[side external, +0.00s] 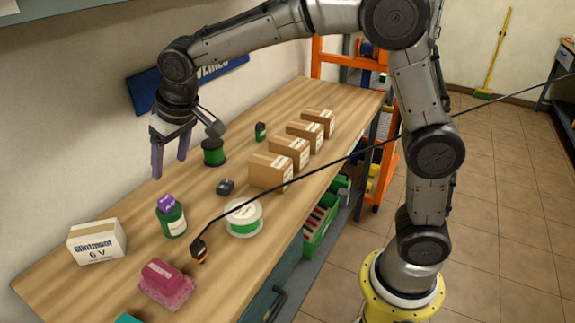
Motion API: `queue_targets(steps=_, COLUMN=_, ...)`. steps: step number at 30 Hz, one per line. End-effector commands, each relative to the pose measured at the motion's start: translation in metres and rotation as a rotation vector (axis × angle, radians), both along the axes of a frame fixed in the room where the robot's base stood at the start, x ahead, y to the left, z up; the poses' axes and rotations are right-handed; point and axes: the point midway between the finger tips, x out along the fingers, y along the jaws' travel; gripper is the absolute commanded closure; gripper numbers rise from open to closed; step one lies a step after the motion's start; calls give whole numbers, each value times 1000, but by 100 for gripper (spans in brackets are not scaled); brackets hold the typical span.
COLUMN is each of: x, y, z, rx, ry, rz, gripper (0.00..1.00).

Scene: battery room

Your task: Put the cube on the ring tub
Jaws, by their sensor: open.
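My gripper (170,165) is open and empty, its two fingers pointing down above the back left part of the wooden bench. No thing is plainly recognisable as the cube; a small dark block (225,187) lies mid-bench, right of and below my gripper in the picture. Nor can I tell for sure which thing is the ring tub. A green tub-like jar (173,221) with a purple top (166,202) stands below my gripper in the picture. A white box marked 6 V (97,242) stands at the left.
A white-rimmed reel (244,218) and a dark green spool (213,152) stand mid-bench. Several cardboard boxes (270,171) line the right edge. A black cable crosses the view.

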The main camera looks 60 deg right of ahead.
Motion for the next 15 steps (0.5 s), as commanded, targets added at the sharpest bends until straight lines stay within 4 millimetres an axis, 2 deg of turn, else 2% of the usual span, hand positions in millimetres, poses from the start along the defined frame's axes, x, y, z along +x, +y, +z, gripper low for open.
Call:
queue_targets(steps=2, x=-11, y=-8, z=9, rx=2, ry=-8, rz=-1, gripper=29)
queue_targets(steps=5, x=-41, y=-27, z=24, rx=5, ry=-19, rz=-6, gripper=29)
queue_targets(steps=9, x=-106, y=-60, z=43, rx=7, ry=-38, rz=-8, gripper=29)
queue_targets(steps=15, x=-204, y=-93, z=41, rx=7, ry=-68, rz=-8, gripper=29)
